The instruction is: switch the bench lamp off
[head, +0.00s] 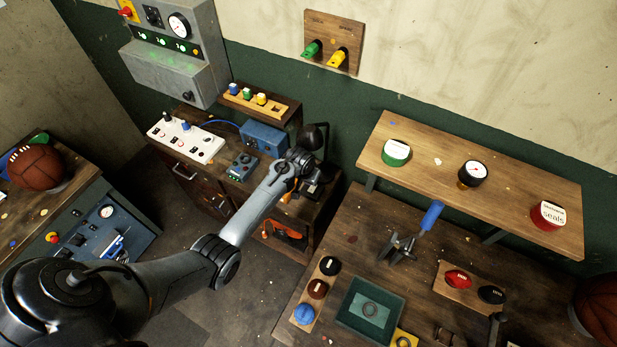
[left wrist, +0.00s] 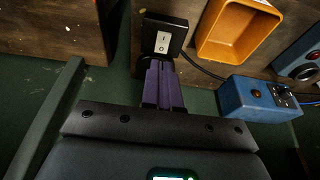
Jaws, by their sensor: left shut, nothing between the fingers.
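In the left wrist view a black switch box (left wrist: 178,28) carries a white rocker (left wrist: 162,42) marked I and O; which side is pressed I cannot tell. My left gripper (left wrist: 160,66) is shut, its purple fingers empty, with the tips at the box's lower edge, just below the rocker. Whether they touch it is unclear. In the head view my left arm reaches over the right end of the drawer bench, and the wrist hides the switch. A dark rounded shape (head: 312,136) behind the wrist may be the lamp; I see no clear glow from it. My right gripper is out of view.
An orange bin (left wrist: 232,32) and a blue box (left wrist: 255,100) with a cable sit right of the switch. A white switch panel (head: 185,138) and a larger blue box (head: 264,138) stand on the bench. A wooden table (head: 345,245) with tools lies to the right.

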